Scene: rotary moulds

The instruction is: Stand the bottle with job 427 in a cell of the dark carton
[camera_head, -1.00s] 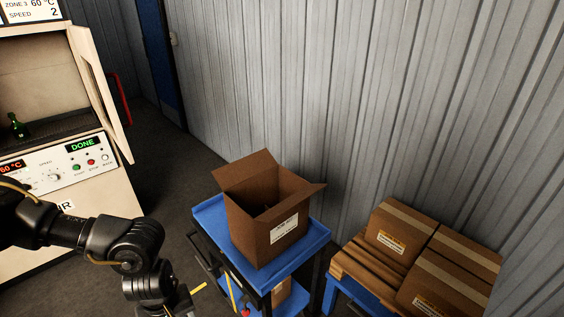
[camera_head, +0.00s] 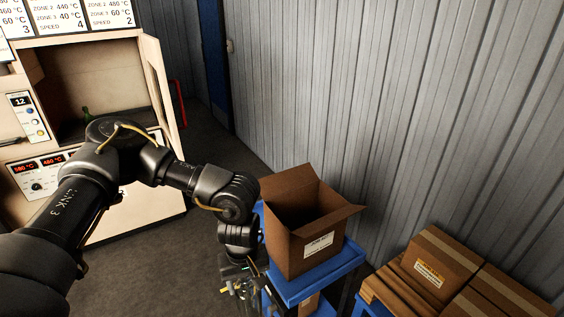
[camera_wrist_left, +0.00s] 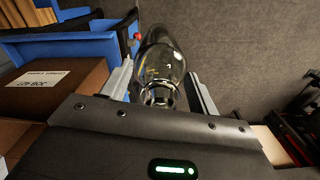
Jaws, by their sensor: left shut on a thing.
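My left gripper (camera_head: 243,288) hangs just left of the blue cart, low beside the dark carton. In the left wrist view the gripper (camera_wrist_left: 162,85) is shut on a clear glass bottle (camera_wrist_left: 160,62), which lies between its two fingers. The bottle is not clear to make out in the head view. The open dark carton (camera_head: 292,243) stands on the cart with its flaps up and a white label on its front. Its cells are hidden in shadow. A brown carton (camera_wrist_left: 50,92) in the left wrist view has an upside-down label that seems to read JOB 427. My right gripper is not in view.
The blue cart (camera_head: 340,262) carries the carton, with another box on its lower shelf. Taped boxes (camera_head: 440,262) are stacked at the right. A corrugated wall is behind.

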